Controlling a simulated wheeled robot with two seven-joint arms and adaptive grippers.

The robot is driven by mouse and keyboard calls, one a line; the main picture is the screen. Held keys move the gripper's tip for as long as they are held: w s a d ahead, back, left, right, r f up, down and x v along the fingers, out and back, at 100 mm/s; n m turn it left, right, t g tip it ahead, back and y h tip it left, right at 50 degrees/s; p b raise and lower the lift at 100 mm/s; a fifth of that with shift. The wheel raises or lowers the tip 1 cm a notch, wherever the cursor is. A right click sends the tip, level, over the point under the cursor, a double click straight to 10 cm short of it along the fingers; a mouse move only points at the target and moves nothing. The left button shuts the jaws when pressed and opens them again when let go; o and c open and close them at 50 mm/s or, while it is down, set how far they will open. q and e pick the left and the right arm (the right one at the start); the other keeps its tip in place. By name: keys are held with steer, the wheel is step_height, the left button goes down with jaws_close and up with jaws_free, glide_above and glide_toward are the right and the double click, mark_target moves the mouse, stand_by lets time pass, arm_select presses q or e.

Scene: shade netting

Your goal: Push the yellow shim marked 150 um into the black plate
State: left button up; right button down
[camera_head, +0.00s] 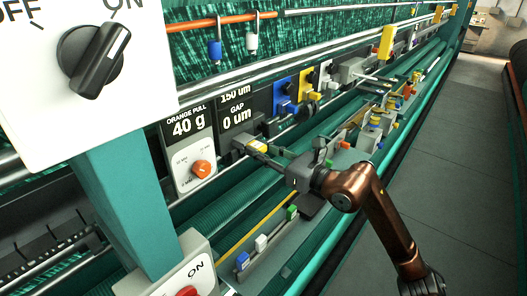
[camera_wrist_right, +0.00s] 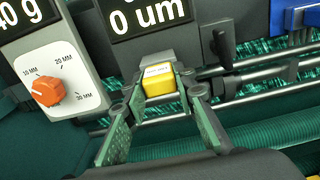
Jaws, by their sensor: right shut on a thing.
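The yellow shim (camera_head: 257,145) sits at the tip of my right gripper (camera_head: 265,152) in the head view. In the right wrist view the shim (camera_wrist_right: 160,82) shows a pale label too small to read. My right gripper (camera_wrist_right: 160,97) is shut on it, with the two green-padded fingers on either side. A grey block (camera_wrist_right: 142,62) lies just behind the shim, under the display; I cannot tell whether they touch. I cannot make out the black plate for certain. My left gripper is not in view.
A black display (camera_head: 236,105) reads 150 um, GAP 0 um. An orange dial (camera_head: 201,168) is beside it. Blue and yellow parts (camera_head: 285,94) stand further right along the rail. Blue, white and green blocks (camera_head: 261,243) sit in the front rack. The grey floor (camera_head: 460,150) is clear.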

steer(key=c, duration=1.5)
jaws_free()
steer(key=v, duration=1.2)
